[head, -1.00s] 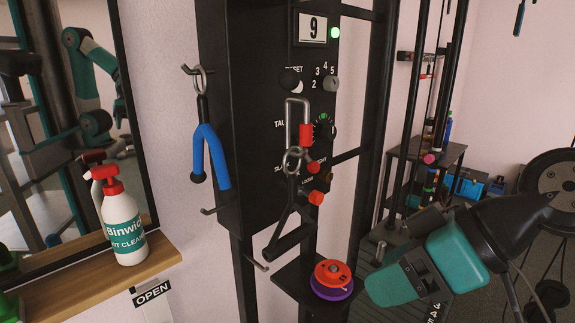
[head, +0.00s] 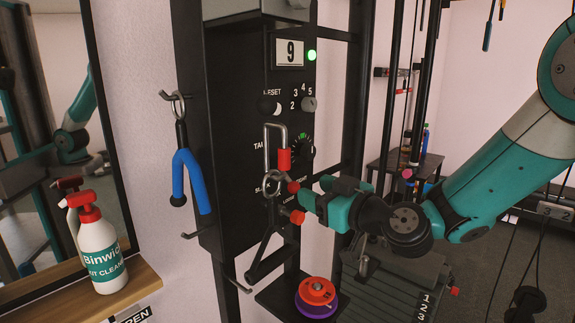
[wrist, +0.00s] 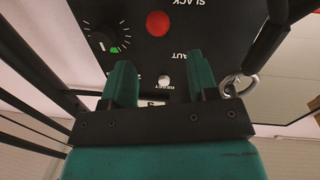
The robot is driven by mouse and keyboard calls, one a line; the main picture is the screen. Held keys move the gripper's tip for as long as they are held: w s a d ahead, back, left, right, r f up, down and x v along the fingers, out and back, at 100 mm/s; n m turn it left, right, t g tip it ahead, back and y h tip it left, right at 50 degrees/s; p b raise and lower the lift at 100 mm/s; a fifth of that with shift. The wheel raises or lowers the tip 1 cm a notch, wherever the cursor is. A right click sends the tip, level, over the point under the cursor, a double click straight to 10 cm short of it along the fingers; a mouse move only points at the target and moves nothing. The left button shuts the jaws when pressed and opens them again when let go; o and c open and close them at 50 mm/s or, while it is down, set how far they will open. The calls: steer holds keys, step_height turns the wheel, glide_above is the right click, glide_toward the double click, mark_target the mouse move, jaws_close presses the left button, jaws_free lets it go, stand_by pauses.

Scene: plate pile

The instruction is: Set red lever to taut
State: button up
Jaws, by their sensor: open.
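The red lever's round knob (head: 293,187) is on the black panel, beside the SLACK label at the lower end of the TAUT–SLACK markings. In the wrist view, which shows the panel upside down, the red knob (wrist: 157,23) sits near the word SLACK, with TAUT lower in the picture. My gripper (head: 307,192) is close in front of the panel, just right of the knob. In the wrist view my gripper (wrist: 158,72) has its two teal fingers apart with nothing between them. The knob lies beyond the fingertips, roughly centred between them.
A carabiner with a red sleeve (head: 284,160) and a black handle (head: 267,255) hang close left of my gripper. Another red knob (head: 297,217) sits just below. Red and purple discs (head: 317,293) rest underneath. A blue handle (head: 190,180) hangs left.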

mark_target(290, 179)
steer(key=p+x, duration=0.3)
steer(key=x, duration=0.5)
steer(key=shift+p, duration=0.35)
steer(key=shift+w+a+f, duration=0.1)
steer(key=shift+w+a, duration=0.25)
jaws_close()
